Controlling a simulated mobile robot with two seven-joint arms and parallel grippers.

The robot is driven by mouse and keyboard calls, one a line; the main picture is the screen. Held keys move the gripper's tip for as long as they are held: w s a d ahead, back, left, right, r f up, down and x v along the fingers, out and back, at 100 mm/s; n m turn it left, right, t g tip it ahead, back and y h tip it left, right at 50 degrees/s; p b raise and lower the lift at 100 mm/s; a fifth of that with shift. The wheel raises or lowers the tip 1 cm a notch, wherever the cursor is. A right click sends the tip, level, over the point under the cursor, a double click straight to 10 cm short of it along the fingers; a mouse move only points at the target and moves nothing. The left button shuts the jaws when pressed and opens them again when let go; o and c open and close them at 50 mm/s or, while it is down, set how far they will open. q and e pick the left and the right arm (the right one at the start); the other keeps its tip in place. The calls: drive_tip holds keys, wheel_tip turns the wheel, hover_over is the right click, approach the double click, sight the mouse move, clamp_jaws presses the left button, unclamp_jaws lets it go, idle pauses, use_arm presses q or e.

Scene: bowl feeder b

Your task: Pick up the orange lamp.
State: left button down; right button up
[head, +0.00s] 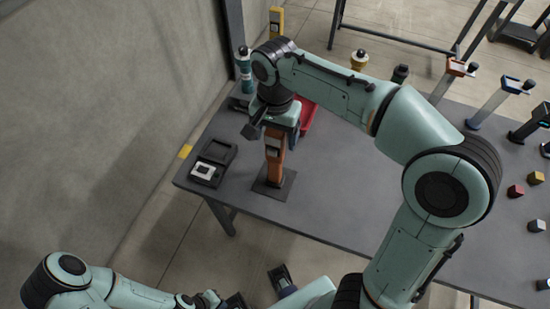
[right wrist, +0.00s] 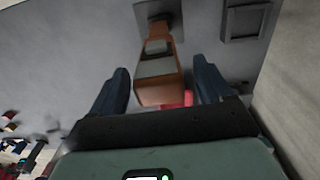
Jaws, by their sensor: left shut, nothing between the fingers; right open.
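The orange lamp (head: 273,165) stands upright on a dark square base plate near the left end of the grey table. My right gripper (head: 272,133) is open at its upper part, pointing down from above. In the right wrist view, the lamp (right wrist: 156,70) lies between the two spread dark fingers (right wrist: 161,80), with a visible gap on each side. My left gripper (head: 236,300) is shut and empty, low at the bottom edge of the head view, away from the lamp and partly cut off.
Dark trays (head: 218,151) lie left of the lamp, one holding a white piece. A red bin (head: 308,117) stands behind my right gripper. Several posts and coloured blocks (head: 515,191) occupy the table's right side. Bare table lies in front of the lamp's right side.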

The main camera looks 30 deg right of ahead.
drive_tip(key=shift+f, duration=0.35)
clamp_jaws()
drive_tip(key=shift+r, duration=0.1)
